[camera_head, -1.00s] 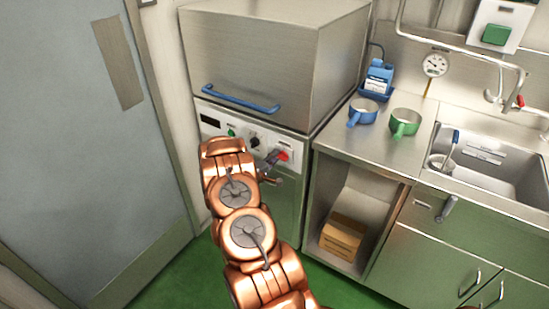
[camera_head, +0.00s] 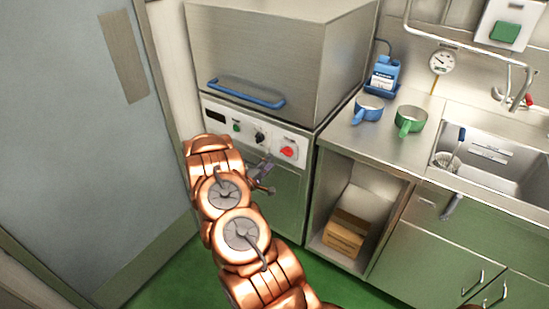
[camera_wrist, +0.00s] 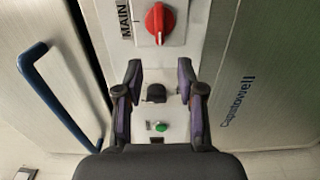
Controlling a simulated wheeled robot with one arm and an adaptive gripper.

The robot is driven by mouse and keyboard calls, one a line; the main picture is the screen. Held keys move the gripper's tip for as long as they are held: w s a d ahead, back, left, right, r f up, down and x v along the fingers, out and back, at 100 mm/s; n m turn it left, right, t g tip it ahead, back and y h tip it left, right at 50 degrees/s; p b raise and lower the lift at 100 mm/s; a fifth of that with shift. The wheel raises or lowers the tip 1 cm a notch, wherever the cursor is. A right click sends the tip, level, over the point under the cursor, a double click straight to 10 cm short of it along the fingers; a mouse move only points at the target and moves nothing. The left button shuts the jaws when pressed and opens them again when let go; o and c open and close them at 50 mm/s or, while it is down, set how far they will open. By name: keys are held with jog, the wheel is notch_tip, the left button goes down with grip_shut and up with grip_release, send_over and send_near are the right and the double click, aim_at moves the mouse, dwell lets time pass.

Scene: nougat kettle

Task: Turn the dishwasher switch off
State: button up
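The dishwasher (camera_head: 270,50) is a steel hood machine with a control panel (camera_head: 213,104) on its front. A red rotary knob (camera_head: 287,152) sits on a white plate at the panel's right end. In the wrist view the red knob (camera_wrist: 158,22) is beside the word MAIN, beyond my fingertips; its raised ridge runs roughly up and down the picture. A black knob (camera_head: 260,138) and green button (camera_head: 236,127) are further left on the panel. My gripper (camera_head: 263,174) is open and empty in front of the panel, below the knobs. In the wrist view the black knob (camera_wrist: 155,93) appears between its fingers (camera_wrist: 160,72).
A blue handle (camera_head: 245,94) crosses the hood above the panel. To the right, a steel counter (camera_head: 375,150) holds a blue pan (camera_head: 368,108), a green pan (camera_head: 410,120) and a sink (camera_head: 500,165). A grey door (camera_head: 75,120) stands at left. Green floor shows below.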

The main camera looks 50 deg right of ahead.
jog(key=shift+s+a, duration=0.1)
jog(key=shift+a, duration=2.05)
